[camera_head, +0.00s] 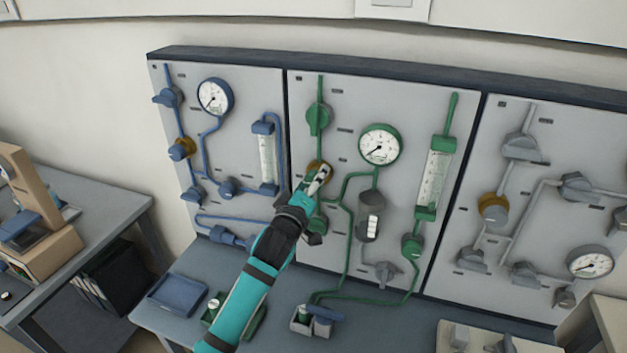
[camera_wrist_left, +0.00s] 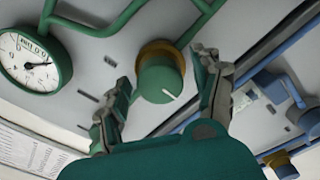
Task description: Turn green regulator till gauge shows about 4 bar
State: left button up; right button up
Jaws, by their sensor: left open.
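The green regulator (camera_wrist_left: 160,80) is a round green knob with a white pointer line and a brass collar, on the middle panel. In the head view its brass collar (camera_head: 313,165) shows beside my gripper and the knob is mostly hidden. My left gripper (camera_head: 321,176) is at the regulator. In the left wrist view my left gripper (camera_wrist_left: 166,82) is open, one finger on each side of the knob, with gaps visible. The green-rimmed gauge (camera_head: 380,146) is right of and above the regulator; its needle points lower left, near the low end. The gauge also shows in the wrist view (camera_wrist_left: 31,63).
A green valve handle (camera_head: 318,118) is above the regulator, with green pipes around it. A green flowmeter (camera_head: 434,180) stands further right. Blue (camera_head: 215,150) and grey (camera_head: 560,200) panels flank the middle one. A blue tray (camera_head: 177,293) lies on the bench below.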

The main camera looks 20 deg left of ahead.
pick_arm(q)
jog(key=c, duration=1.2)
jog(key=shift+m, duration=0.4)
jog(key=m+p, duration=0.1)
jog(key=m, duration=0.3)
jog(key=shift+m+p, duration=0.3)
jog(key=shift+p, duration=0.05)
jog(key=m+p, duration=0.1)
jog(key=m, duration=0.4)
jog(key=shift+m, duration=0.3)
jog(key=m+p, duration=0.1)
jog(key=m, duration=0.4)
jog(key=shift+a, duration=0.1)
jog(key=m+p, duration=0.1)
jog(key=m, duration=0.4)
jog(key=shift+m, duration=0.3)
